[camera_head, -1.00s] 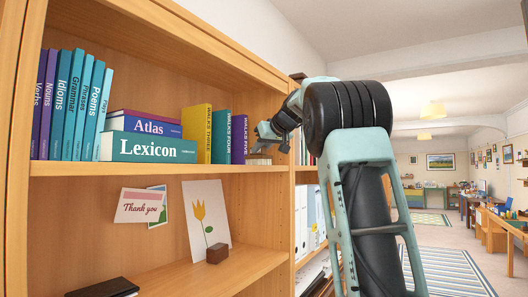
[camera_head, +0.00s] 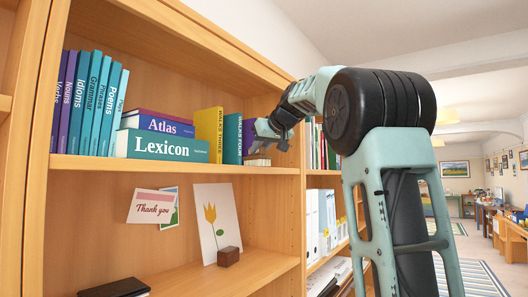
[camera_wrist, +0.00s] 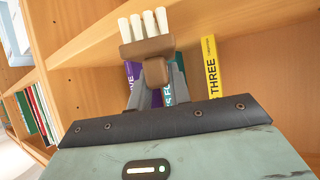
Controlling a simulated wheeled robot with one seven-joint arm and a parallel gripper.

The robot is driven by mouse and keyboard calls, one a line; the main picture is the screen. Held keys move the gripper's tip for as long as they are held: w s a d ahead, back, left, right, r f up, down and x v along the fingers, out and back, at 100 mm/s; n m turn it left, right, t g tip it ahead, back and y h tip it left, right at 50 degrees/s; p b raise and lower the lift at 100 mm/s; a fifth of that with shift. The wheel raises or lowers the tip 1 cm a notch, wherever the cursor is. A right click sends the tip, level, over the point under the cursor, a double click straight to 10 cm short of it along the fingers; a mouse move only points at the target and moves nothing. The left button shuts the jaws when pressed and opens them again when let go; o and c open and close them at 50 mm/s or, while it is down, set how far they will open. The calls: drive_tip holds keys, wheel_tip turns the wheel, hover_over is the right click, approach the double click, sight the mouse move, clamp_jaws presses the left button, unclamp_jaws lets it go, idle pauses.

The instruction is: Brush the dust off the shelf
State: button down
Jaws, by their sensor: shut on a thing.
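The wooden shelf board (camera_head: 105,163) holds a row of books along its back. My gripper (camera_head: 270,132) is at the right end of this board, in front of the last books. It is shut on a brush, whose brown head (camera_wrist: 147,46) and pale bristles (camera_wrist: 143,24) fill the top middle of the wrist view. The pale bristles also show low beside my gripper in the head view (camera_head: 257,160), pointing down at the board. Whether they touch it I cannot tell. I cannot make out dust in either view.
A yellow book (camera_head: 208,133), a teal book (camera_head: 232,138) and the lying Lexicon (camera_head: 164,146) stand close left of my gripper. A wooden upright (camera_head: 303,190) is at its right. The lower shelf holds a tulip card (camera_head: 212,222). The board's front strip is clear.

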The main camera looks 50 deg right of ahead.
drive_tip(key=shift+a, duration=0.25)
drive_tip(key=shift+w+p, duration=0.35)
drive_tip(key=shift+w, duration=0.75)
drive_tip(key=shift+w+d+f+p, duration=0.15)
drive_tip(key=shift+d+p, duration=0.35)
drive_tip(key=shift+d, duration=1.3)
drive_tip(key=shift+w+d+p, duration=0.15)
drive_tip(key=shift+d+p, duration=0.65)
drive_tip(key=shift+d, duration=1.05)
drive_tip(key=shift+w+d+p, duration=0.1)
drive_tip(key=shift+d+p, duration=0.65)
drive_tip(key=shift+d, duration=1.05)
drive_tip(key=shift+s+a+f+b, duration=0.15)
drive_tip(key=shift+a+b, duration=0.65)
drive_tip(key=shift+a, duration=0.5)
drive_tip(key=shift+a+f+b, duration=0.1)
drive_tip(key=shift+a+b, duration=0.7)
drive_tip(key=shift+a, duration=0.5)
drive_tip(key=shift+s+a+r+b, duration=0.15)
drive_tip(key=shift+a+b, duration=0.3)
drive_tip(key=shift+a, duration=1.05)
drive_tip(key=shift+s+a+r+b, duration=0.1)
drive_tip(key=shift+a+b, duration=0.35)
drive_tip(key=shift+a, duration=1)
drive_tip(key=shift+r, duration=0.2)
